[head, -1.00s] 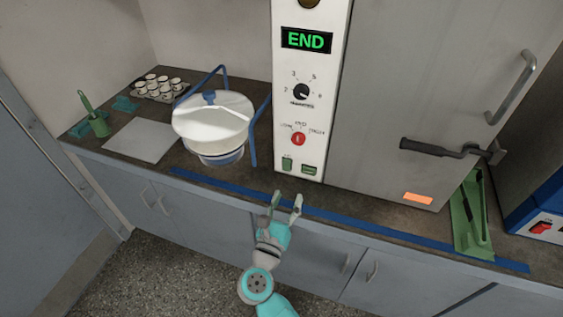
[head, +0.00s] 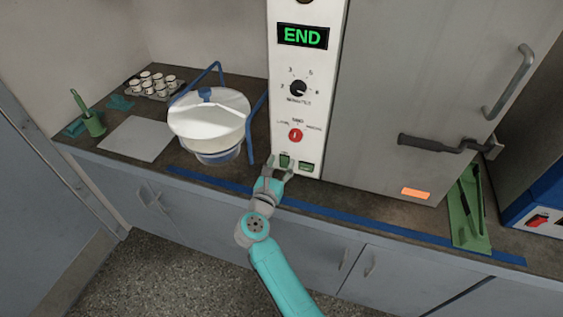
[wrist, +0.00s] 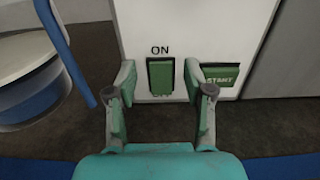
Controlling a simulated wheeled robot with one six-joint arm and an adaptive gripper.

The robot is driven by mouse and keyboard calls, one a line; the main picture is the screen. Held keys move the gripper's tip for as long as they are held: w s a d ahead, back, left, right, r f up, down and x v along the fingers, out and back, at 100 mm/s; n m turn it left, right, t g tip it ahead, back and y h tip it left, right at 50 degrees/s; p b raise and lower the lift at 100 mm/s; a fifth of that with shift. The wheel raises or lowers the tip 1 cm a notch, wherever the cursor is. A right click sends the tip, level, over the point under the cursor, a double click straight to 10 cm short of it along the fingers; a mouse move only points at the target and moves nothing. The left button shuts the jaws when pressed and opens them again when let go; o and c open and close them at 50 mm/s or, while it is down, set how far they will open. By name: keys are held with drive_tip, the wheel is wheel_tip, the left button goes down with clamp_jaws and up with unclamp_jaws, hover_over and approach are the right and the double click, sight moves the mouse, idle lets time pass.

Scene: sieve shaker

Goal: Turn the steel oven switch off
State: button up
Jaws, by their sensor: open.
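The steel oven (head: 405,95) has a grey door and a white control panel (head: 318,75) on its left side. A green rocker switch (wrist: 161,75) labelled ON sits low on the panel; it also shows in the head view (head: 285,160). A green START button (wrist: 221,75) is to its right. My gripper (wrist: 160,92) is open and empty, in front of the panel, its fingers on either side of the ON switch in the wrist view. In the head view my gripper (head: 280,165) is at the panel's bottom edge. I cannot tell whether the fingertips touch the panel.
A white sieve vessel with a blue frame (head: 208,122) stands left of the panel. A green tray with tools (head: 468,210) lies right of the oven. Another machine with a red switch (head: 538,220) is at far right. Blue tape (head: 350,222) runs along the counter's front.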

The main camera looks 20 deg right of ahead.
drive_tip(key=shift+w+d, duration=0.35)
drive_tip(key=shift+w, duration=0.05)
clamp_jaws()
drive_tip(key=shift+s+a+f+t+h, duration=0.1)
drive_tip(key=shift+f+t+h, duration=0.1)
drive_tip(key=shift+t+h, duration=0.35)
drive_tip(key=shift+s+f+t+h, duration=0.1)
drive_tip(key=shift+f+t+h, duration=0.2)
drive_tip(key=shift+t, duration=0.45)
drive_tip(key=shift+r, duration=0.1)
